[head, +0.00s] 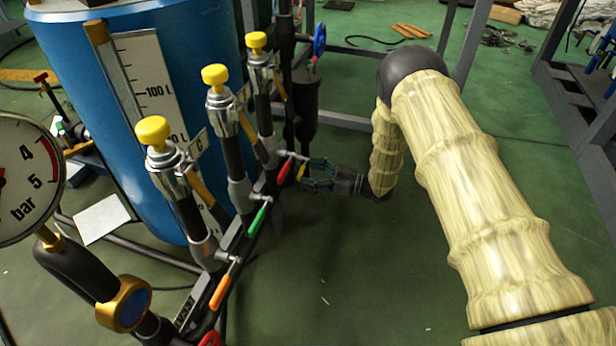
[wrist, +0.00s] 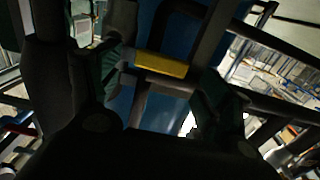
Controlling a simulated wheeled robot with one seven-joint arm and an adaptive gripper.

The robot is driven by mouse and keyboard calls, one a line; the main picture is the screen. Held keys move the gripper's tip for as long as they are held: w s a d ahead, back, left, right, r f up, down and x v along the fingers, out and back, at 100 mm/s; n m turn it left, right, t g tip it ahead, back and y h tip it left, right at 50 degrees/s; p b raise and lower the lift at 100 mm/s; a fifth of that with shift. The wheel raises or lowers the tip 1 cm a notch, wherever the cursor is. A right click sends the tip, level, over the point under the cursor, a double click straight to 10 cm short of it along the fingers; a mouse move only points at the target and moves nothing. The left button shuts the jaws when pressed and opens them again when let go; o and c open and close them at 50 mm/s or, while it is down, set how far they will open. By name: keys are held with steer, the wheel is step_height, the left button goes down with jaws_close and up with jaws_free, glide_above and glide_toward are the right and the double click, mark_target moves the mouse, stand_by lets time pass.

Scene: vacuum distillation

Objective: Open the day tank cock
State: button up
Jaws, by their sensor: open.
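A row of cocks with coloured levers runs along a dark pipe in front of the blue tank (head: 195,60) with a litre scale. The levers are orange (head: 220,291), green (head: 257,219), red (head: 284,171) and, at the far end, yellow (head: 301,172). No readable label tells me which one is the day tank cock. My gripper (head: 307,174) is open at the far end of the row, around or just beside the yellow lever. In the wrist view the yellow lever (wrist: 161,65) lies crosswise between my open fingers; I cannot tell whether they touch it.
Yellow-capped fittings (head: 215,76) stand above the cocks. A bar gauge (head: 25,180) is at the left, a blue handwheel (head: 320,39) behind the pipe. A metal frame (head: 466,45) stands behind my arm. Green floor (head: 370,260) lies open below my gripper.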

steer(key=shift+w+a, duration=0.2)
steer(key=shift+a, duration=0.35)
steer(key=c, duration=1.4)
